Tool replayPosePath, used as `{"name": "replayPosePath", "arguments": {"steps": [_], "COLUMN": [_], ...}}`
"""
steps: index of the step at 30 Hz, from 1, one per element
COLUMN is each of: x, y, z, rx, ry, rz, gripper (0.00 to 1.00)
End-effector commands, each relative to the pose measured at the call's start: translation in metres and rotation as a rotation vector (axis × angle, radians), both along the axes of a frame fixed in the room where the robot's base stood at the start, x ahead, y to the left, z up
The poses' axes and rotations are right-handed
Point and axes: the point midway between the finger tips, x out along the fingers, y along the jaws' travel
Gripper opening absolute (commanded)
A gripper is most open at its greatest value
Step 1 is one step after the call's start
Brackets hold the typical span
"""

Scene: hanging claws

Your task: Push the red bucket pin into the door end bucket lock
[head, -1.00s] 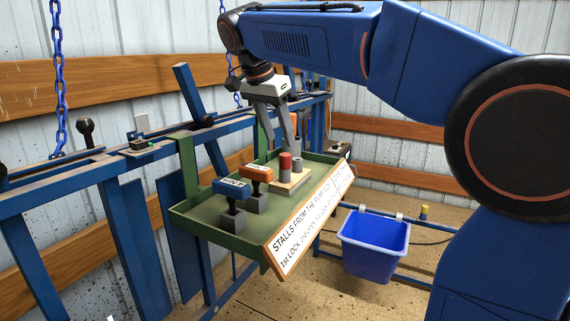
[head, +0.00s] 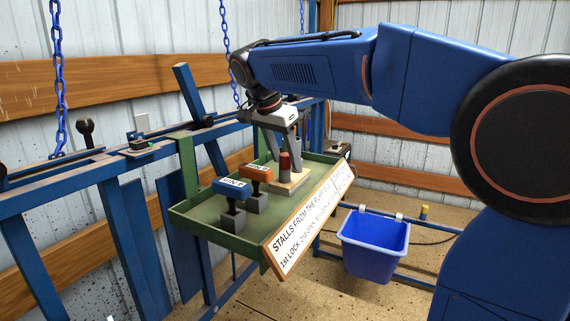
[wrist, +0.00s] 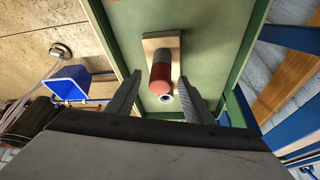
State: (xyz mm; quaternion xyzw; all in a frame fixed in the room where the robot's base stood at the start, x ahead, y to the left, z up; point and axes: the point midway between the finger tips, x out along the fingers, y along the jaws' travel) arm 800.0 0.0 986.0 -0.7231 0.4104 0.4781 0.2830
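The red bucket pin (head: 284,162) stands upright on a pale wooden block (head: 290,187) in the green tray. It also shows in the wrist view as a red cylinder (wrist: 160,82). My gripper (head: 284,155) is above the block, with its fingers pointing down. In the wrist view my gripper (wrist: 160,96) is open, one finger on each side of the red pin, with gaps visible. I cannot tell whether the fingertips are level with the pin. The blue bucket (head: 375,245) hangs on a low rail. I cannot pick out the door end bucket lock with certainty.
The green tray (head: 190,217) also holds a blue-topped handle (head: 232,188) and an orange-topped handle (head: 257,173) to the left. A lettered sign (head: 300,232) fronts it. Blue rails stand behind, with a hanging chain (head: 59,80). The floor around the bucket has free room.

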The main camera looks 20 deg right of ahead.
Motion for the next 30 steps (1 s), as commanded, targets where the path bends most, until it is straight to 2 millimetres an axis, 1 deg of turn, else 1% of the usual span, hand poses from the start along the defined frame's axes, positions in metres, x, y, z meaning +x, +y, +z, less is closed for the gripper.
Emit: {"name": "replayPosePath", "arguments": {"steps": [1, 2, 3, 5, 6, 14, 17, 20, 27, 30], "x": [0.0, 0.0, 0.0, 0.0, 0.0, 0.0, 0.0, 0.001, 0.001, 0.001], "y": [0.0, 0.0, 0.0, 0.0, 0.0, 0.0, 0.0, 0.0, 0.0, 0.0], "z": [0.0, 0.0, 0.0, 0.0, 0.0, 0.001, 0.008, 0.021, 0.065, 0.08], "rx": [0.0, 0.0, 0.0, 0.0, 0.0, 0.0, 0.001, 0.0, 0.0, 0.001], "ry": [0.0, 0.0, 0.0, 0.0, 0.0, 0.0, -0.001, -0.003, -0.003, -0.001], "rz": [0.0, 0.0, 0.0, 0.0, 0.0, 0.0, -0.001, -0.001, -0.001, -0.001], "gripper": [0.37, 0.3, 0.2, 0.06, 0.02, 0.02, 0.02, 0.02, 0.02, 0.02]}}
